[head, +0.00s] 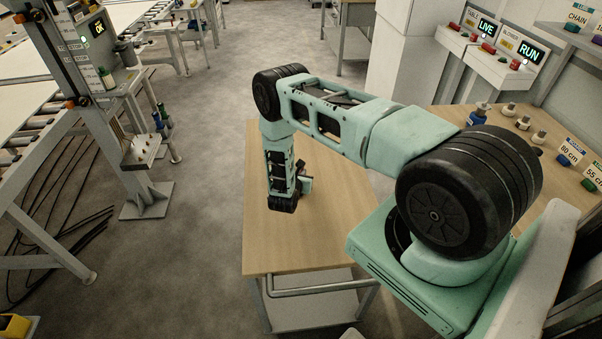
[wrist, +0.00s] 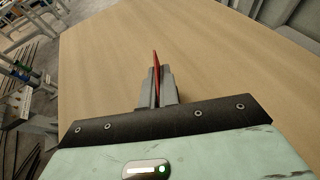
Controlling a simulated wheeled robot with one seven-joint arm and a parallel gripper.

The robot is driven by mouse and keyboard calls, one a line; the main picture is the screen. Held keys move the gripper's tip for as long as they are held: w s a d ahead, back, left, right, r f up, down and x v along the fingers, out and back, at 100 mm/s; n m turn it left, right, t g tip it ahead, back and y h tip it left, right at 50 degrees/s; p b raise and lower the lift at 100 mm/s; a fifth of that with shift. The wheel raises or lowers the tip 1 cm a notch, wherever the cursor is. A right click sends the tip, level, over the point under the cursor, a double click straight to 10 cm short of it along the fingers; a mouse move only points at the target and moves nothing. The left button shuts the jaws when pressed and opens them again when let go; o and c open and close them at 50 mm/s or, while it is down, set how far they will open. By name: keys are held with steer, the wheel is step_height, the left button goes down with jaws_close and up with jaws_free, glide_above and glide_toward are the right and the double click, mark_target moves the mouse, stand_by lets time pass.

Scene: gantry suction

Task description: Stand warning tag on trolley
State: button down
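The warning tag shows in the wrist view as a thin red plate (wrist: 156,61), seen nearly edge-on. It sits between the two grey fingers of my gripper (wrist: 160,72), which are closed on it. The trolley has a light wooden top (head: 275,245), which fills most of the wrist view (wrist: 225,75). In the head view my gripper (head: 306,184) is low over the middle of the trolley top, and the tag cannot be made out there. I cannot tell whether the tag's lower edge touches the wood.
The trolley's push handle (head: 315,291) and lower shelf (head: 310,318) are at its near end. The trolley top around my gripper is bare. A bench with signs and small fittings (head: 523,123) stands at right. A roller conveyor frame (head: 40,163) stands at left across open floor.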

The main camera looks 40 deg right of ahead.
steer(key=shift+f, duration=0.15)
steer(key=c, duration=1.7)
jaws_free()
